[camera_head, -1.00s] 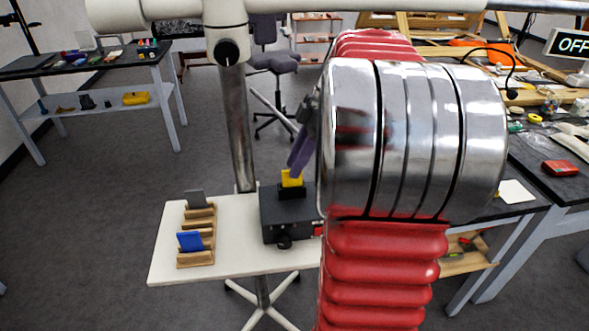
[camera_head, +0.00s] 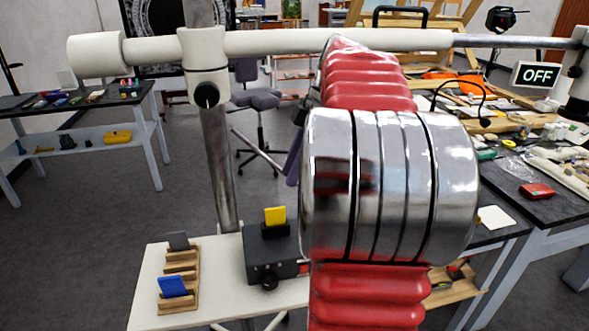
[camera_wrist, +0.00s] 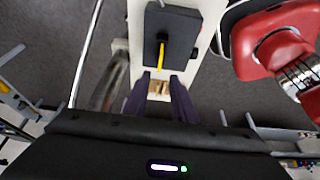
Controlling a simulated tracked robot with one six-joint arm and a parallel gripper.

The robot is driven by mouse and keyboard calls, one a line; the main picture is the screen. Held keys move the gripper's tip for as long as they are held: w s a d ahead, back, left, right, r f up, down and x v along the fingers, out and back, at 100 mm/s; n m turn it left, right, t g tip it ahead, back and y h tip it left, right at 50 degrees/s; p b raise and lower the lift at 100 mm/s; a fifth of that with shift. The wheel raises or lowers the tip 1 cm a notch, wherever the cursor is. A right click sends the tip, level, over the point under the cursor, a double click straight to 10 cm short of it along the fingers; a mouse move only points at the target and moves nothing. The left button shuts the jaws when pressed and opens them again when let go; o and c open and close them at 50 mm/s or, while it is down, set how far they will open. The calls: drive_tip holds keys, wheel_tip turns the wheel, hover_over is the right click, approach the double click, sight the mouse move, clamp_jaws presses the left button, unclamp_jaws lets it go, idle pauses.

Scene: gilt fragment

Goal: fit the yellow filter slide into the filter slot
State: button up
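The yellow filter slide (camera_head: 275,216) stands upright in the slot on top of the black box (camera_head: 262,268), with its upper part showing. In the wrist view the slide (camera_wrist: 161,54) appears as a thin yellow strip in the dark slot piece on the box (camera_wrist: 183,30). My gripper (camera_wrist: 161,77) has its two purple fingers apart, with nothing between them. It is clear of the slide. In the head view one purple finger (camera_head: 294,160) shows above and right of the slide; the rest of the gripper is hidden behind my arm.
The box stands on a white table (camera_head: 215,292). A wooden rack (camera_head: 180,280) left of it holds a blue slide (camera_head: 173,286) and a dark grey slide (camera_head: 178,241). A metal post (camera_head: 217,165) rises behind the table to a horizontal bar (camera_head: 330,41). A cluttered bench is at right.

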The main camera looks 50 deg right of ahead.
drive_tip(key=shift+a, duration=0.1)
idle(0.3)
drive_tip(key=a+f+m+h, duration=0.25)
drive_tip(key=a+m, duration=0.25)
drive_tip(key=a, duration=1.2)
drive_tip(key=s+a+f+m+t, duration=0.1)
drive_tip(key=s+a+f+m, duration=0.2)
drive_tip(key=a, duration=0.3)
drive_tip(key=s+a+f+m+t+h, duration=0.1)
drive_tip(key=s+a+f+m+t, duration=0.1)
drive_tip(key=a, duration=0.5)
wheel_tip(320, 180, down, 3)
drive_tip(key=shift+s+a+r+m, duration=0.15)
drive_tip(key=shift+s+m, duration=0.45)
drive_tip(key=shift+s, duration=0.65)
